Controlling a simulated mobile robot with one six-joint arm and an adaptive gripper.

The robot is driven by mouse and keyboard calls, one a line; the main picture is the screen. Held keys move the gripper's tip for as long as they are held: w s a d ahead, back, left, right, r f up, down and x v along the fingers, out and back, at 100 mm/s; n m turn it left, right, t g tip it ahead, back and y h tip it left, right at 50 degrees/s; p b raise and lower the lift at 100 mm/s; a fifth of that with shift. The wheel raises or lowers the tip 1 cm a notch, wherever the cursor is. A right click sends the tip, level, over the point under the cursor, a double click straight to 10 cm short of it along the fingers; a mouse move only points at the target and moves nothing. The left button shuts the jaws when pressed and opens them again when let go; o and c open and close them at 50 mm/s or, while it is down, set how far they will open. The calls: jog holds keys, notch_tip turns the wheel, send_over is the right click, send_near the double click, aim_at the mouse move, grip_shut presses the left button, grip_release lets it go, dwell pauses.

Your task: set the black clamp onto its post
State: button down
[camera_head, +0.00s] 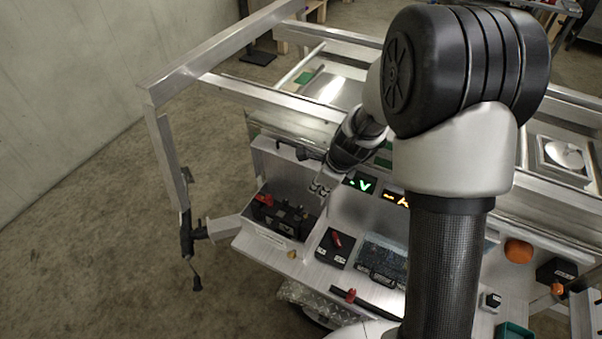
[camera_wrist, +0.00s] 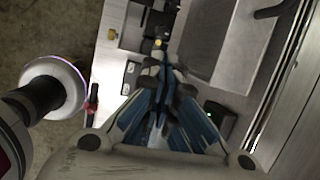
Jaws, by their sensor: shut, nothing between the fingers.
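The black battery (camera_head: 283,217) sits in an open metal box at the left end of the panel. A red clamp (camera_head: 264,199) shows at its left end. A dark shape at the battery's right end may be the black clamp, but it blends with the battery, and I cannot tell whether it is on a post. My gripper (camera_head: 319,189) is above the box's right side, shut and empty. In the wrist view my gripper (camera_wrist: 160,72) points toward the battery (camera_wrist: 160,18). Small dark and yellow parts lie just beyond its tips; the fingers partly hide that spot.
The metal box's upright back wall (camera_head: 285,165) stands behind the battery. Green and amber displays (camera_head: 360,183) are right of my gripper. A black switch box (camera_head: 334,248) with a red top stands in front. The trailer frame (camera_head: 225,45) rises behind; open floor lies left.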

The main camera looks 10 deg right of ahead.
aim_at(300, 209)
jog(key=shift+m, duration=0.5)
jog(key=b+x, duration=0.2)
jog(key=x, duration=0.3)
jog(key=b+x, duration=0.2)
jog(key=x, duration=0.3)
jog(key=b+x, duration=0.2)
jog(key=x, duration=0.3)
jog(key=shift+d+f, duration=0.25)
jog(key=shift+a, duration=0.1)
jog(key=shift+w+a+p, duration=0.35)
jog(key=shift+a+p, duration=0.05)
jog(key=shift+p, duration=0.55)
jog(key=shift+w+a+f+p, duration=0.15)
jog(key=shift+w+a+p, duration=0.05)
jog(key=shift+a+p, duration=0.1)
jog(key=shift+f, duration=0.2)
jog(key=shift+d, duration=0.1)
